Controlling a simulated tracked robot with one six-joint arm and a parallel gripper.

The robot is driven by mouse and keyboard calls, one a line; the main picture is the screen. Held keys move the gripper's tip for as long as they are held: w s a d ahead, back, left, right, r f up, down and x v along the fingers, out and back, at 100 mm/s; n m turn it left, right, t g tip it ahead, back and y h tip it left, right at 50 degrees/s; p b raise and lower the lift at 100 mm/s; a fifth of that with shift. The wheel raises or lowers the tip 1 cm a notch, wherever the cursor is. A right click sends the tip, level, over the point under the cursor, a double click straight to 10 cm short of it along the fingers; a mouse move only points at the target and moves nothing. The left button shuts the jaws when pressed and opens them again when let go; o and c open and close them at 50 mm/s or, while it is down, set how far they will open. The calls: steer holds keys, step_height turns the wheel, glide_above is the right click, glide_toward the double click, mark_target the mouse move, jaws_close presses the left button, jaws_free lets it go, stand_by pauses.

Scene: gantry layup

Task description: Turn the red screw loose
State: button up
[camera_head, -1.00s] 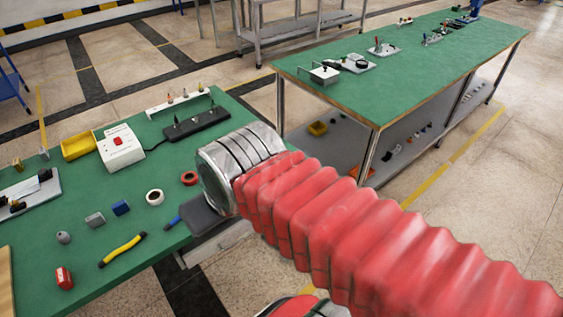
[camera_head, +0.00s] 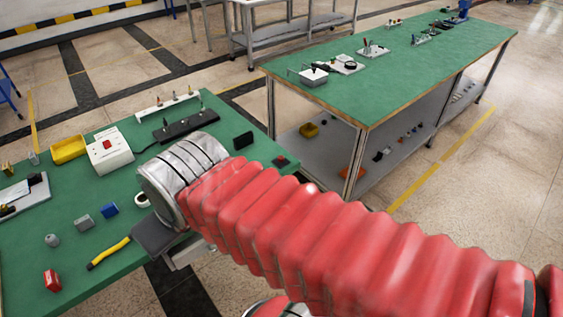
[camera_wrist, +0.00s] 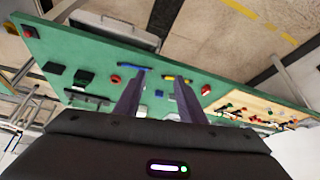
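I cannot pick out a red screw with certainty. A small red piece on a dark base (camera_head: 281,161) sits at the right edge of the near green table, just past my arm, and shows in the wrist view (camera_wrist: 28,31) at the far left corner. My gripper (camera_wrist: 157,82) is open, its two dark fingers apart with nothing between them. It hangs over the near table, with a yellow-handled tool (camera_wrist: 176,78) and a blue-handled tool (camera_wrist: 135,68) beyond the fingertips. In the head view my arm hides the fingers.
The near table (camera_head: 40,235) holds a white box with a red button (camera_head: 108,152), a yellow bin (camera_head: 68,150), a black rack (camera_head: 186,126), a black block (camera_head: 243,140) and a red block (camera_head: 51,281). A second green table (camera_head: 400,75) stands beyond a floor gap at right.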

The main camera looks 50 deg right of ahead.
steer(key=w+d+f+m+t+h, duration=0.15)
steer(key=w+d+f, duration=0.25)
steer(key=w+d, duration=0.5)
steer(key=w+d+f+t+h, duration=0.25)
steer(key=w+d+f, duration=0.35)
steer(key=d, duration=0.5)
steer(key=d+f+t, duration=0.1)
steer(key=d+f, duration=0.2)
steer(key=d, duration=0.2)
steer(key=s+d+f+m+t+h, duration=0.1)
steer(key=d+f, duration=0.3)
steer(key=d, duration=0.2)
steer(key=s+d+f+h, duration=0.1)
steer(key=d+f, duration=0.3)
steer(key=d, duration=0.1)
steer(key=shift+d+f+m+t, duration=0.1)
steer(key=shift+d+m+t, duration=0.05)
steer(key=shift+m+t, duration=0.25)
steer(key=s+d+f+m+t+h, duration=0.1)
steer(key=s+f+m+h, duration=0.1)
steer(key=s, duration=0.3)
steer(key=s+d+f+m+t+h, duration=0.1)
steer(key=s+d+f+m+h, duration=0.1)
steer(key=s, duration=0.4)
steer(key=shift+s+d+f+h, duration=0.3)
